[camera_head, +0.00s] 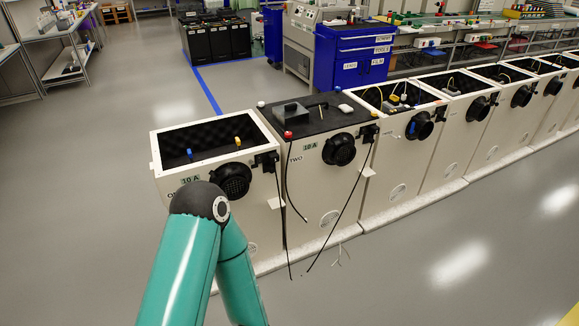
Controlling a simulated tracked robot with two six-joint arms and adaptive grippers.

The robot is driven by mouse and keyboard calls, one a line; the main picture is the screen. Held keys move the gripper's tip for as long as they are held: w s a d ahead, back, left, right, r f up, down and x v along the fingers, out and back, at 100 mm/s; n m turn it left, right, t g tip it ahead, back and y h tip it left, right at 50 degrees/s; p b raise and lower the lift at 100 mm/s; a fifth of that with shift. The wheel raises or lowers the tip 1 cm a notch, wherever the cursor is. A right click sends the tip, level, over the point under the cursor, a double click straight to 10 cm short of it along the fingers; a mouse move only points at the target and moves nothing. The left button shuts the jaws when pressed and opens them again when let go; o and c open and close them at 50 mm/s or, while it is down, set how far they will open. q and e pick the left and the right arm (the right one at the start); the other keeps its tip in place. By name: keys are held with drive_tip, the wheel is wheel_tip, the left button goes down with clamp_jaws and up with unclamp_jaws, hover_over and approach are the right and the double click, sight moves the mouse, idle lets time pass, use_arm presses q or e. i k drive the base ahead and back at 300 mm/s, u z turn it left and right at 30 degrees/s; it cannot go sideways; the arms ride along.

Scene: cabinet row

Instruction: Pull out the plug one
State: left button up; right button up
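Cabinet one (181,176) is the nearest white box at the left end of the row, with its label partly hidden by my arm. A black plug and socket (266,161) sit at the upper right of its front, and a black cable (282,220) hangs from there to the floor. Cabinet two (303,178) stands to its right, with its own black plug and socket (369,132) and a cable running down. A teal arm of mine bends in front of cabinet one, covering part of its front. Neither gripper is in view.
More white cabinets (452,139) continue to the right. A grey box (290,113) lies on cabinet two's dark lid. A blue tool cabinet (352,55) and black bins (230,39) stand behind.

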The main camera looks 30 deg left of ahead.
sight(274, 157)
drive_tip(key=u, duration=0.15)
drive_tip(key=i, duration=0.9)
drive_tip(key=z, duration=0.15)
drive_tip(key=k, duration=0.85)
drive_tip(key=u, duration=0.2)
drive_tip(key=i, duration=0.9)
drive_tip(key=z, duration=0.1)
